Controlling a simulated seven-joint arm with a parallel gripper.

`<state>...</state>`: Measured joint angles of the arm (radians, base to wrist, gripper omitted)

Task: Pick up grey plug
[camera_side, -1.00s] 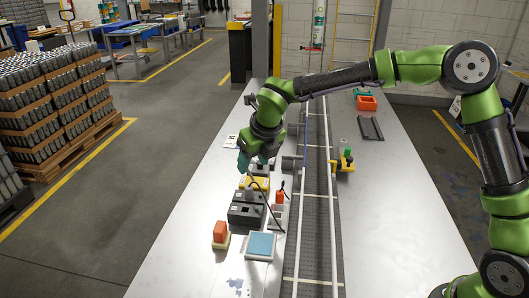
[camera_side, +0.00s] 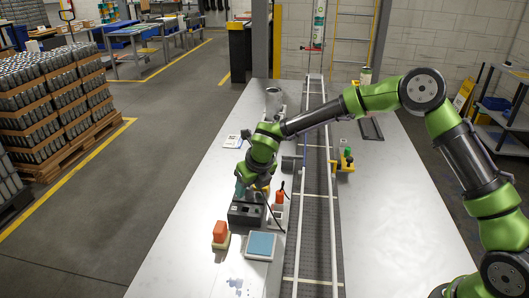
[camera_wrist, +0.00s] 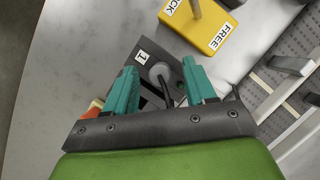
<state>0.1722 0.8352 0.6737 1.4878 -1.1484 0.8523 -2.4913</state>
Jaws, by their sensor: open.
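The grey plug (camera_wrist: 159,72) shows in the wrist view as a round grey head with a black cable. It is at a dark grey box (camera_side: 245,214), which also shows in the wrist view (camera_wrist: 143,85), beside a label reading 1 or T. My gripper (camera_wrist: 161,75) is open, and its teal fingers appear on either side of the plug in that view. Whether they touch it or are level with it, I cannot tell. In the side view my gripper (camera_side: 240,188) is low at the far edge of the box, and I cannot make out the plug there.
A yellow block (camera_wrist: 212,31) marked FREE lies just beyond the box. An orange-topped piece (camera_side: 220,232) and a blue pad (camera_side: 260,245) lie nearer. An orange item (camera_side: 280,197) is at the right, beside the conveyor (camera_side: 318,210). The left of the table is mostly clear.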

